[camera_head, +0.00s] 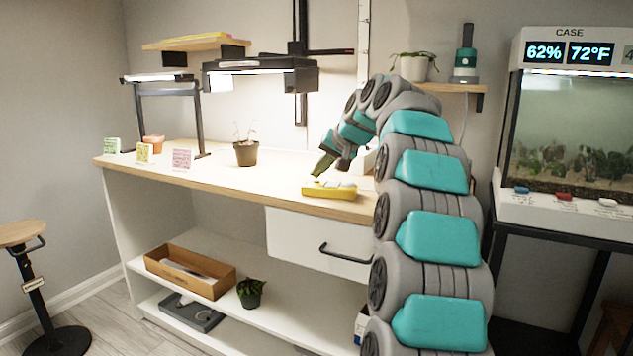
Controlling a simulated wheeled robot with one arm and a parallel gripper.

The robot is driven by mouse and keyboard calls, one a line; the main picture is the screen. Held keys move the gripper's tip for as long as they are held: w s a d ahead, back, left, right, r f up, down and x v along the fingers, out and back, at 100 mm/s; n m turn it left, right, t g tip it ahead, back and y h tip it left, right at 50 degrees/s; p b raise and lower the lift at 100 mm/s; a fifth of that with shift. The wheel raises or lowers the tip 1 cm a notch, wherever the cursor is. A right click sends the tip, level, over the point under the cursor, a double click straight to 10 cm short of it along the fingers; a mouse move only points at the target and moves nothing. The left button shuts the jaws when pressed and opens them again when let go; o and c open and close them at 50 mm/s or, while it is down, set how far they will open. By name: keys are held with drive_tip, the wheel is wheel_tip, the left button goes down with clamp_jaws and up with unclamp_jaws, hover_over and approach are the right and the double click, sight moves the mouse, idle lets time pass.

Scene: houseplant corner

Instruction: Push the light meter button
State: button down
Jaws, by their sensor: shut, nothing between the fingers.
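The light meter appears to be the yellow device (329,190) with a pale top, lying flat near the front edge of the wooden bench top. Its button is too small to make out. My gripper (317,173) is shut and empty, pointing down just above the left part of the yellow device. I cannot tell whether the fingertips touch it. My arm comes in from the right and hides part of the bench's right end.
A dark plant pot (246,153) stands left of the gripper. Small cards, one pink (182,160), and a terracotta pot (154,143) are at the bench's left. A drawer (318,242) is below. A glass case (570,130) stands right. The bench between pot and device is clear.

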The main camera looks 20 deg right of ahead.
sight(319, 184)
drive_tip(key=shift+f, duration=0.25)
idle(0.4)
drive_tip(key=shift+r+p, duration=0.5)
drive_tip(key=shift+r, duration=0.2)
wheel_tip(319, 184, up, 6)
drive_tip(key=p, duration=0.4)
drive_tip(key=shift+p, duration=0.4)
